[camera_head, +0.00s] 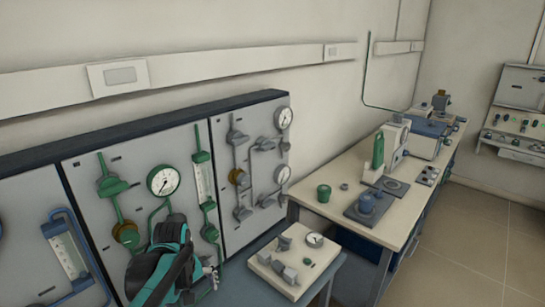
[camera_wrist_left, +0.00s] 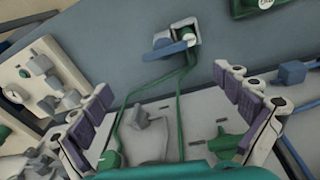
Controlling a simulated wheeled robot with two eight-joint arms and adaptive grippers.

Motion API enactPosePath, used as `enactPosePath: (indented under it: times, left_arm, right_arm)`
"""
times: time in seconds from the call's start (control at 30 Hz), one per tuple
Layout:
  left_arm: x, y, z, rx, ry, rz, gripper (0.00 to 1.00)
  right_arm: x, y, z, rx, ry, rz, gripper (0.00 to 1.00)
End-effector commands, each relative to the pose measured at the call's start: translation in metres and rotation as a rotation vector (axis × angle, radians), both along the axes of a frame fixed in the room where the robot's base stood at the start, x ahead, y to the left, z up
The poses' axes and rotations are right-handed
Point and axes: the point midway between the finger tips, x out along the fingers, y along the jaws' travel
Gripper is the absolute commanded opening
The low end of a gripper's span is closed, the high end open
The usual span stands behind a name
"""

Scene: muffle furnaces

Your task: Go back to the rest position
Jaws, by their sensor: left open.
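My left arm, teal and black, shows in the head view at the lower middle, in front of the gauge panel (camera_head: 140,185). Its gripper (camera_head: 210,277) is small and partly hidden by the arm there. In the left wrist view my left gripper (camera_wrist_left: 166,85) has its two purple-padded fingers spread wide with nothing held between them. Beyond the fingers is a blue-handled valve (camera_wrist_left: 178,45) with green lines running from it; the fingers look apart from it. My right gripper is in neither view.
The panel carries a round gauge (camera_head: 163,181) and several valves close to the arm. A pale block with a dial (camera_head: 296,258) stands right of the gripper. A bench (camera_head: 342,207) with a green jar (camera_head: 324,193) runs along the wall. The floor (camera_head: 470,245) at right is clear.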

Motion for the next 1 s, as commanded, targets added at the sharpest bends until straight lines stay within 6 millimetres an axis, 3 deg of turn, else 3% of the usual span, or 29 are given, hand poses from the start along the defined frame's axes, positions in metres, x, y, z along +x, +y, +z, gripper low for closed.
enactPosePath:
  times: [0.03,0.23,0.5,0.7,1.0]
  left_arm:
    - [-0.015,-0.006,0.007,0.01,-0.037,-0.054,1.0]
    - [-0.06,-0.027,0.022,0.074,-0.205,-0.292,1.0]
    - [-0.109,-0.046,0.017,0.187,-0.4,-0.568,1.0]
    - [-0.123,-0.051,0.011,0.239,-0.47,-0.663,1.0]
    - [-0.125,-0.052,0.011,0.248,-0.48,-0.677,1.0]
  right_arm:
    - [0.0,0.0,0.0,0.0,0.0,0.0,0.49]
    - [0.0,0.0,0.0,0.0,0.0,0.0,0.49]
    - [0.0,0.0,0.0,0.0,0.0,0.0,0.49]
    - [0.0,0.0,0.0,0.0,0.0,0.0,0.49]
    - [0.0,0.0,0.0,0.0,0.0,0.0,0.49]
